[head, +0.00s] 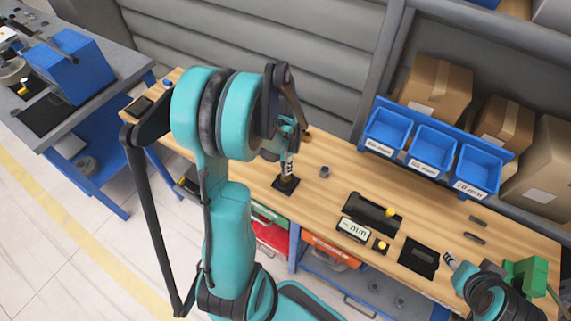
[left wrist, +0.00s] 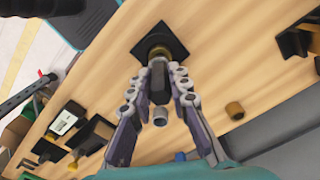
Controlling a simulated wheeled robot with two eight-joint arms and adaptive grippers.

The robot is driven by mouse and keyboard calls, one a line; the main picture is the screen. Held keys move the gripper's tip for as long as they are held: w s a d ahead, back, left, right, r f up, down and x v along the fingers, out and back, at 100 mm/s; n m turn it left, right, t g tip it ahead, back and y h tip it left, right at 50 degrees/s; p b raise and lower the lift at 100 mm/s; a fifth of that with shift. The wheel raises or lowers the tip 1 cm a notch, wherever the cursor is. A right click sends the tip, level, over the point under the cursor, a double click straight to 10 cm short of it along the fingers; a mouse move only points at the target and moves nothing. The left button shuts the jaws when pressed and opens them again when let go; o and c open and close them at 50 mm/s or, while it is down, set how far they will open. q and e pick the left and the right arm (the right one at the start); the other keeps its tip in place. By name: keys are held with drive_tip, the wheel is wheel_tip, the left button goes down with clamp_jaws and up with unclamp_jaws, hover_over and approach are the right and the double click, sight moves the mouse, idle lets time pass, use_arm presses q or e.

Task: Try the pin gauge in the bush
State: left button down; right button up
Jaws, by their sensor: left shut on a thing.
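My left gripper (head: 288,146) is shut on the pin gauge, upright above the bench. In the left wrist view my left gripper's fingers (left wrist: 158,88) close on both sides of the gauge's dark body (left wrist: 158,80), with a silver end (left wrist: 161,116) toward the camera. The gauge's far end meets a brass-coloured bush (left wrist: 159,52) on a black square base (left wrist: 178,43); this base also shows in the head view (head: 285,187). Whether the tip is inside the bush or just over it, I cannot tell.
A small loose cylinder (head: 324,172) stands right of the base. Blue bins (head: 432,145) line the back. Bench between is clear.

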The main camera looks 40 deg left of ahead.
use_arm(q)
drive_tip(key=shift+f+b, duration=0.45)
idle(0.3)
idle(0.3)
drive_tip(key=c, duration=1.3)
unclamp_jaws()
drive_tip(key=shift+c, duration=0.2)
drive_tip(key=shift+r, duration=0.15)
wheel_tip(320, 180, up, 12)
drive_tip(key=shift+f, duration=0.1)
